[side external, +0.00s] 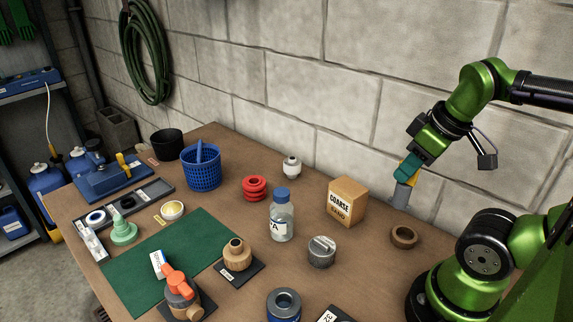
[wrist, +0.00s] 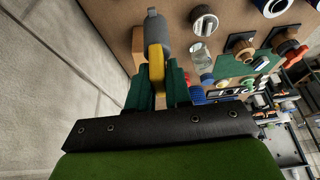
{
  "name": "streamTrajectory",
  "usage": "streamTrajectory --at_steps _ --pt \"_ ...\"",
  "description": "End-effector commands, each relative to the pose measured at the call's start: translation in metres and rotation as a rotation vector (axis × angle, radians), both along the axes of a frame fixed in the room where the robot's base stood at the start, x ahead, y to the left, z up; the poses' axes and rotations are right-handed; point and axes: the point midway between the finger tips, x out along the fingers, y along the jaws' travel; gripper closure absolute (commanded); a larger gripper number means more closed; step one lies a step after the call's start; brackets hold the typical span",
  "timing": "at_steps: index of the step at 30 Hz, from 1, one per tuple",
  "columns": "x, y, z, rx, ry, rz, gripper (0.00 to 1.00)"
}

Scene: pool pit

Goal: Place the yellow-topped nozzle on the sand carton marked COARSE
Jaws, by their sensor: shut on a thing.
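My gripper (side external: 406,172) is shut on the yellow-topped nozzle (side external: 400,196), near its yellow top. The nozzle's grey body points down, held in the air to the right of the sand carton. In the wrist view the yellow part of the nozzle (wrist: 157,71) sits between the two teal fingers of my gripper (wrist: 156,82). The sand carton (side external: 347,203) is a tan box with COARSE SAND on its front, upright on the bench near the wall. Its tan side also shows in the wrist view (wrist: 138,46), partly hidden behind the nozzle.
A brown ring (side external: 403,237) lies on the bench to the right of the carton. A ridged grey cap (side external: 321,251) and a blue-capped clear bottle (side external: 281,222) stand in front and left. The block wall (side external: 320,90) runs close behind. The carton's top is clear.

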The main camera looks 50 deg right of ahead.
Motion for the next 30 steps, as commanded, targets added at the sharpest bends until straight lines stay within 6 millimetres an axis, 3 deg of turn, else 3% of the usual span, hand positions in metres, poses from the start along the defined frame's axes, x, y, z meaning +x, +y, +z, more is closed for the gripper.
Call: streamTrajectory --at_steps 19,26,30 --pt "0.127 -0.045 -0.013 -0.003 0.004 0.002 1.00" --pt "0.146 -0.052 -0.015 -0.002 0.001 0.003 1.00" --pt "0.146 -0.051 -0.032 0.000 0.004 0.003 1.00"
